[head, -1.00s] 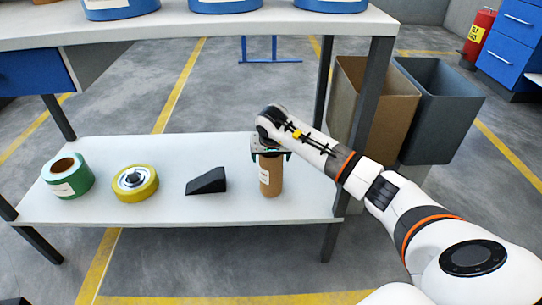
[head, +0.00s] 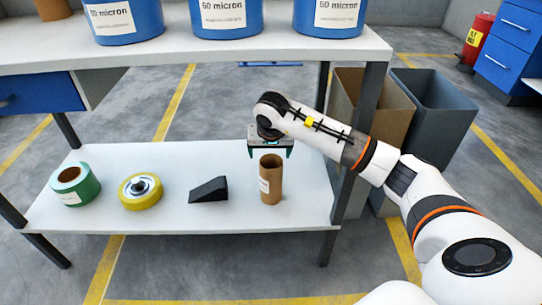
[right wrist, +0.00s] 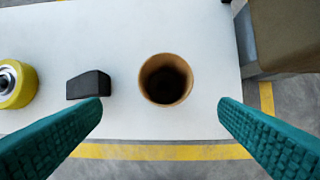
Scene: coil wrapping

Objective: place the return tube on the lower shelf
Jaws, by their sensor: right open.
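My left gripper is not in view.
On the shelf left of the tube are a black wedge (head: 208,190), a yellow roll (head: 140,191) and a green roll (head: 75,185). Blue drums (head: 225,15) stand on the upper top (head: 200,48). Brown (head: 385,105) and grey (head: 440,110) bins stand at right.

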